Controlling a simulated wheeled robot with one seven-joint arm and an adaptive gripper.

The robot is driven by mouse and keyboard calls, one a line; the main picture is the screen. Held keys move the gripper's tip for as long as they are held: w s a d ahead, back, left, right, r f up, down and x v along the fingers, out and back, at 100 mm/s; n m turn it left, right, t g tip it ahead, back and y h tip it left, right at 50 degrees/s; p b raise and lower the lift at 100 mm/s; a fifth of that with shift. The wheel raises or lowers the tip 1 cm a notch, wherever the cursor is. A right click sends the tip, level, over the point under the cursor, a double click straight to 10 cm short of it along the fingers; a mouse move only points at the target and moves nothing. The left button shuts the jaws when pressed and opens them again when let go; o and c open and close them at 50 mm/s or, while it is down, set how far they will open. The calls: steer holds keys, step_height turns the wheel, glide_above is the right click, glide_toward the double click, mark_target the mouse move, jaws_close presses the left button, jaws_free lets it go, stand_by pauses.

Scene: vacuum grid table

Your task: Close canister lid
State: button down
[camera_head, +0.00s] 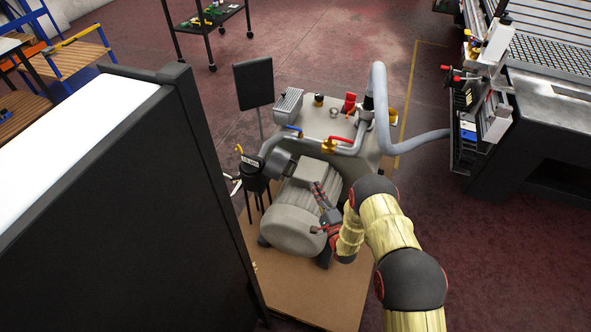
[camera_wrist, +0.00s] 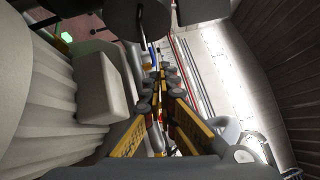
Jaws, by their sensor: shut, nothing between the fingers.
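A dark canister (camera_head: 254,172) with a small light label stands to the left of the grey pump motor in the head view. Its lid is too small to make out, and I cannot tell whether it is open or shut. My gripper (camera_head: 317,187) is over the motor, to the right of the canister and apart from it. In the wrist view my gripper (camera_wrist: 160,77) has its fingers together with nothing between them. A dark rounded shape shows beyond the fingertips there, but I cannot tell whether it is the canister.
The grey motor (camera_head: 296,212) lies close under my gripper, with its terminal box (camera_wrist: 102,88) beside the fingers. Pipes with a red handle (camera_head: 340,140) and a grey hose (camera_head: 415,142) are behind. A tall dark panel (camera_head: 130,200) stands at left.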

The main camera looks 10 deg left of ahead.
mark_target(282, 166)
steer(key=w+a+r+b, duration=0.2)
steer(key=w+a+b, duration=0.2)
steer(key=a, duration=0.5)
steer(key=w, duration=0.2)
steer(key=shift+w+a+y, duration=0.25)
steer(key=shift+w+y, duration=0.05)
steer(key=shift+w, duration=0.05)
steer(key=shift+r, duration=0.1)
